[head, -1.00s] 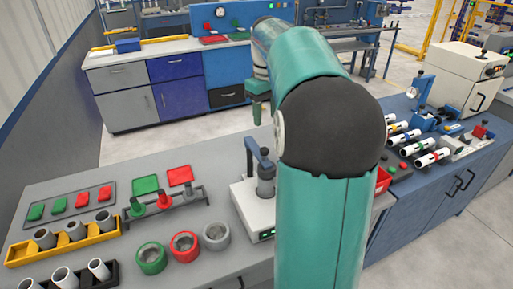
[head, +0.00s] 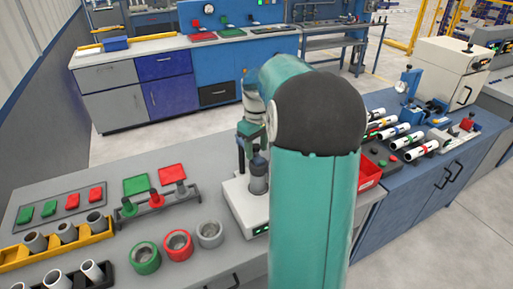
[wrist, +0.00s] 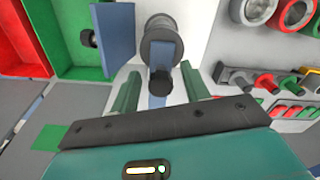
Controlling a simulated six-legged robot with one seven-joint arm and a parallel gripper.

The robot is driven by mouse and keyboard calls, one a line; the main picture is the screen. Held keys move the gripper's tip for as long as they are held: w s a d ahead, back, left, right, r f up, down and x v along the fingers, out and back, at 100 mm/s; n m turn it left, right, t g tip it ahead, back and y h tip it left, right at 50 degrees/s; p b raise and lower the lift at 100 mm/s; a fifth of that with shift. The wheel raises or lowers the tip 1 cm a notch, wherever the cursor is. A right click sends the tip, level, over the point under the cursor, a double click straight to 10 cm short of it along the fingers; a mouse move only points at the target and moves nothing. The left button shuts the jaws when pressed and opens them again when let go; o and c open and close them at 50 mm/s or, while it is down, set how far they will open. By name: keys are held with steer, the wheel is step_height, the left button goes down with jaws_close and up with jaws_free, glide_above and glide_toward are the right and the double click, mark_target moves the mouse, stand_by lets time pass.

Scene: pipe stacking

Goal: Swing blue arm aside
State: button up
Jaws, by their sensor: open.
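The blue arm (wrist: 165,56) shows in the wrist view in front of a grey ribbed cylinder (wrist: 158,27), with a dark round end low down. In the head view the blue arm (head: 249,158) stands beside the grey cylinder (head: 258,184) on a white box-shaped station (head: 240,203). My gripper (wrist: 161,88) is open, with one green finger on each side of the blue arm's dark end. Contact cannot be told. In the head view my gripper (head: 250,133) is over the station, partly hidden by my arm.
A red bin (head: 369,172) is right of my arm. Red, green and grey rings (head: 177,245), a rack with red and green pieces (head: 158,205) and a yellow pipe tray (head: 55,252) are on the left. A blue upright plate (wrist: 107,32) is close left of the fingers.

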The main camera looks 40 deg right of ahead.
steer(key=shift+f, duration=0.2)
jaws_close()
steer(key=shift+a, duration=0.1)
